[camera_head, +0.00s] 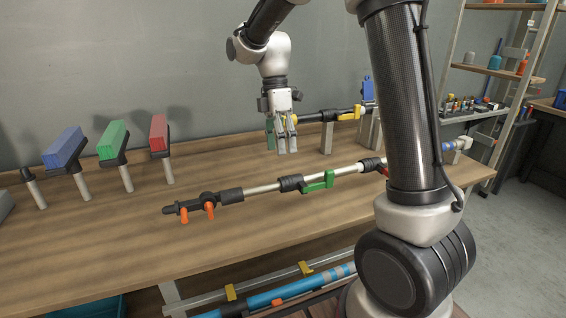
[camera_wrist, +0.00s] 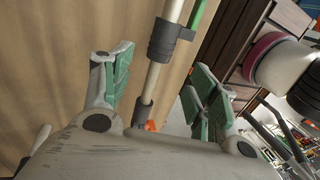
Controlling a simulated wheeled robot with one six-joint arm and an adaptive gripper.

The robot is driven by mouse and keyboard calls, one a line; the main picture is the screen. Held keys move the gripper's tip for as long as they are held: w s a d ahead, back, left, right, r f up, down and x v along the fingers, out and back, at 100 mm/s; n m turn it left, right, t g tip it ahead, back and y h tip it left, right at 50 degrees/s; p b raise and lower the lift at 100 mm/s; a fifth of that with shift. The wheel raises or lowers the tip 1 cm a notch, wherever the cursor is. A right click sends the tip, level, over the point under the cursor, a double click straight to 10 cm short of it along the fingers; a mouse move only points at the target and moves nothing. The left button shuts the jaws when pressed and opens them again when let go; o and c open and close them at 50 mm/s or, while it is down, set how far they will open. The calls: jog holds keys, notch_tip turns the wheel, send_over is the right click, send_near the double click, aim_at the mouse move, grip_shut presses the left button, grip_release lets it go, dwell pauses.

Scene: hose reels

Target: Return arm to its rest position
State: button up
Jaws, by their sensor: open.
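My gripper (camera_head: 284,140) hangs from my arm above the back part of the wooden bench, fingers pointing down. In the wrist view my gripper (camera_wrist: 158,82) shows its two green-padded fingers spread apart, with nothing held between them. A long pole (camera_head: 262,188) with black joints, orange levers and a green clamp lies across the bench, in front of my gripper in the head view. Part of a pole (camera_wrist: 160,60) with a black collar also shows past the fingers in the wrist view. My lower arm hides part of the right side of the bench.
Blue (camera_head: 64,147), green (camera_head: 113,140) and red (camera_head: 158,132) blocks stand on posts at the left of the bench (camera_head: 120,240). A black and yellow tool (camera_head: 345,114) sits on a grey support right of my gripper. Shelves (camera_head: 500,72) stand at the right. The front left bench surface is clear.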

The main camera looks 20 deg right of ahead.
jog(key=shift+w+r, duration=0.2)
jog(key=shift+r, duration=0.5)
jog(key=s+d+r+m+t, duration=0.2)
jog(key=s+d+m, duration=0.1)
jog(key=s+m, duration=0.3)
jog(key=s+d+r+m+t, duration=0.2)
jog(key=s+m, duration=0.4)
jog(key=s, duration=0.3)
jog(key=s+d+r+m+t, duration=0.1)
jog(key=s+d+m+t, duration=0.2)
jog(key=s+d+m, duration=0.2)
jog(key=s+m, duration=0.1)
jog(key=s, duration=0.1)
jog(key=shift+s+r, duration=0.4)
